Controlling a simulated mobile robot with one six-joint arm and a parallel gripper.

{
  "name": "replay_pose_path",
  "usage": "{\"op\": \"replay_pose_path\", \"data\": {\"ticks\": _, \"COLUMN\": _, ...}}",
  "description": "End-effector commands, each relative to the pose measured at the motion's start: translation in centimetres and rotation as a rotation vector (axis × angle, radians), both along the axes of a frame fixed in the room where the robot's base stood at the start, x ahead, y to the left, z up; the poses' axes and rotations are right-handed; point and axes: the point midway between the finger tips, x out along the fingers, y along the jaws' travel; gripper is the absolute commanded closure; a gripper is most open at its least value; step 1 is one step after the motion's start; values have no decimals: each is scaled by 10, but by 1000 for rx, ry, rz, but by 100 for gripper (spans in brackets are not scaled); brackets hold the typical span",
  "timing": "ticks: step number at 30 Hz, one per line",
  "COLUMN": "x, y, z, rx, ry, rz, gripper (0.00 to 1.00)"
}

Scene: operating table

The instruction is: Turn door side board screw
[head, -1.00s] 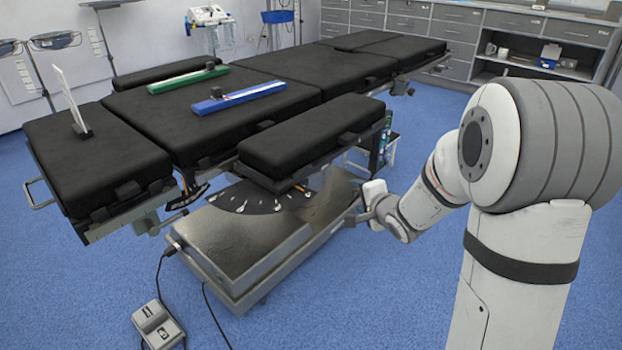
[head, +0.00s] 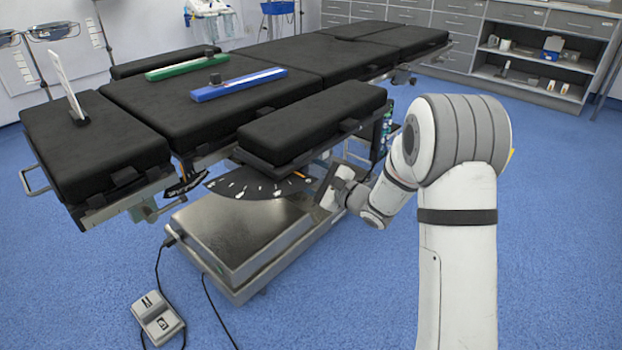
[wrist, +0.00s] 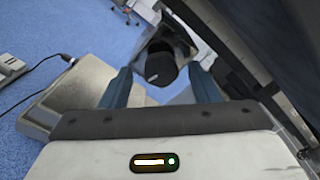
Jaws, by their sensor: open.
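A black round knob (wrist: 161,67), which looks like the side board screw, shows ahead in the wrist view. My gripper (wrist: 160,75) is open, with one blue-grey finger on each side of the knob in the picture. I cannot tell whether the knob is within finger depth, and I see no contact. In the head view my gripper (head: 328,188) is below the near padded side board (head: 312,122), beside the black fan-shaped plate (head: 247,186). The knob cannot be made out in the head view.
The operating table base (head: 235,240) stands under the gripper, and its grey cover (wrist: 75,95) is at left in the wrist view. A dark panel (wrist: 265,40) is close on the right there. A foot pedal (head: 157,318) with cables lies on the open blue floor.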

Motion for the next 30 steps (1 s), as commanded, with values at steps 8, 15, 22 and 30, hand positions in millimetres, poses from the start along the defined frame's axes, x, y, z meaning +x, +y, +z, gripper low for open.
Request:
{"op": "replay_pose_path", "data": {"ticks": 8, "x": 7, "y": 10, "z": 0, "rx": 0, "ry": 0, "rz": 0, "gripper": 44}}
{"op": "replay_pose_path", "data": {"ticks": 15, "x": 7, "y": 10, "z": 1, "rx": 0, "ry": 0, "rz": 0, "gripper": 52}}
{"op": "replay_pose_path", "data": {"ticks": 22, "x": 7, "y": 10, "z": 0, "rx": -1, "ry": 0, "rz": 1, "gripper": 71}}
{"op": "replay_pose_path", "data": {"ticks": 30, "x": 7, "y": -2, "z": 0, "rx": -1, "ry": 1, "rz": 0, "gripper": 88}}
